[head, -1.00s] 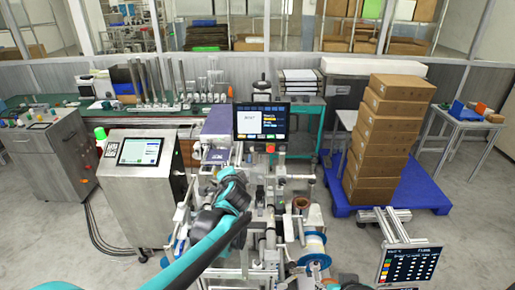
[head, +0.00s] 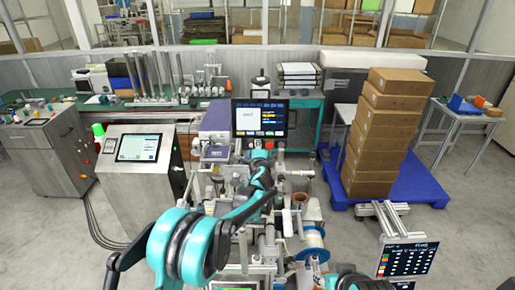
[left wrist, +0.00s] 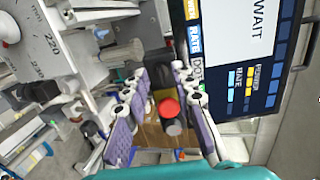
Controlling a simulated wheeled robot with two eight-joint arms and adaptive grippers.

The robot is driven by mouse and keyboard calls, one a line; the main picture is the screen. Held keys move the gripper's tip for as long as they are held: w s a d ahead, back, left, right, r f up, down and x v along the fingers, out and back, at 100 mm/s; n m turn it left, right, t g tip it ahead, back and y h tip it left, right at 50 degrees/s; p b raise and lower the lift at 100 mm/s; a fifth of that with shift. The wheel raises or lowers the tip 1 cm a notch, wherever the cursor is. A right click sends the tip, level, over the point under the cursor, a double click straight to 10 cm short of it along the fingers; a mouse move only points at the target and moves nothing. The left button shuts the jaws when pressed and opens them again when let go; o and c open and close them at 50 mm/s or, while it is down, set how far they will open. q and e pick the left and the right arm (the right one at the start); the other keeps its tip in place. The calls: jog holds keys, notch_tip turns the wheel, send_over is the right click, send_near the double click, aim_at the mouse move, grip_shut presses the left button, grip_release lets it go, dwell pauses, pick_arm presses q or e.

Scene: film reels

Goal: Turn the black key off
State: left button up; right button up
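My left gripper (head: 263,157) reaches forward to just below the machine's screen (head: 259,118). In the left wrist view, the gripper's (left wrist: 160,76) two purple-padded fingers are spread apart with nothing gripped. Between them, farther off, a red round button (left wrist: 168,108) shows with a dark cylindrical knob (left wrist: 172,127) beside it. I cannot tell for sure whether this dark knob is the black key, nor which way it is turned. In the head view my gripper hides that spot.
The screen, reading WAIT in the left wrist view (left wrist: 240,50), is close to the right finger. Rollers and a wire spool (head: 314,237) stand right of my left arm. Stacked boxes (head: 382,135) are farther right, and a steel cabinet (head: 138,185) is left.

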pick_arm(q)
jog(key=shift+w, duration=0.15)
grip_shut()
jog(key=shift+f, duration=0.1)
jog(key=n+b, duration=0.3)
jog(key=n, duration=0.5)
jog(key=n+b, duration=0.4)
jog(key=n, duration=0.5)
jog(key=shift+f+n+g+h, duration=0.15)
jog(key=shift+n+g+h, duration=0.15)
jog(key=shift+h, duration=0.1)
dwell(0.4)
